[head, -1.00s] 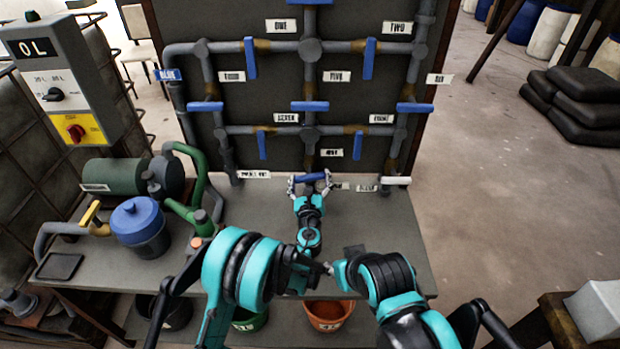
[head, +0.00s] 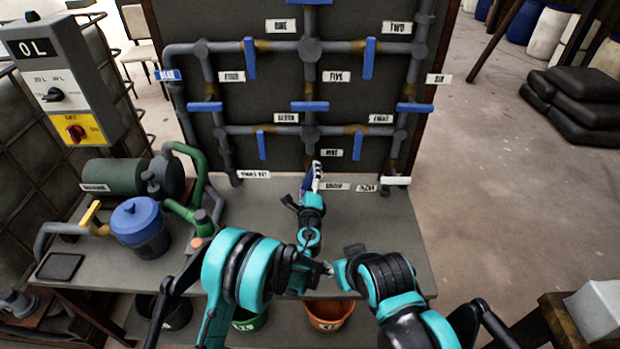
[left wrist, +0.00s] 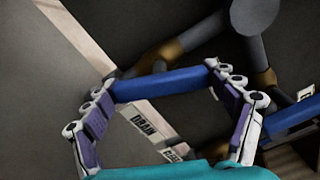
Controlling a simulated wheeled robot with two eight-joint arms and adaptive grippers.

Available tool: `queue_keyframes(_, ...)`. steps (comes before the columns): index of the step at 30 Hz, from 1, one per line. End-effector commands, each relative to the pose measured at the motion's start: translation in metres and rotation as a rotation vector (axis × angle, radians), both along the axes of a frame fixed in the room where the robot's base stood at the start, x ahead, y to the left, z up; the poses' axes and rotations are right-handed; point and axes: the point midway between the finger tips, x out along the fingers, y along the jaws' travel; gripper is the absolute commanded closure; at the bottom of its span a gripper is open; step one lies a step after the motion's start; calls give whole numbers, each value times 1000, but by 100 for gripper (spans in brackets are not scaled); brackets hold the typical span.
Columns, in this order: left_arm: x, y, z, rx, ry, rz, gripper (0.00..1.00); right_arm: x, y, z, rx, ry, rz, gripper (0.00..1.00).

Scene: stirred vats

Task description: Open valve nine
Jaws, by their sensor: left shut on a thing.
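Valve nine's blue handle (left wrist: 165,84) spans between the fingers of my left gripper (left wrist: 163,88) in the left wrist view, one finger at each end. In the head view, the left gripper (head: 305,186) is at the bottom of the middle pipe, below the nine label (head: 330,154). It is turned, with one finger far and one near, and mostly covers the handle.
Other blue valve handles, such as the one beside the five label (head: 309,106), are on the pipe board above. A pump (head: 125,176) and blue-lidded pot (head: 138,222) stand left. The bench front is mostly clear.

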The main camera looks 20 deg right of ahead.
Motion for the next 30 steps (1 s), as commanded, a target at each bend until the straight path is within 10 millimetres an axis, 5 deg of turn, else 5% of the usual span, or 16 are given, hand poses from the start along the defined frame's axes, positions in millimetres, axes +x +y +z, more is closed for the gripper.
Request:
queue_keyframes(15,0,0,0,-321,92,1,43,0,0,0,0,0,0,60)
queue_keyframes(30,0,0,0,-381,109,1,43,0,0,0,0,0,0,60)
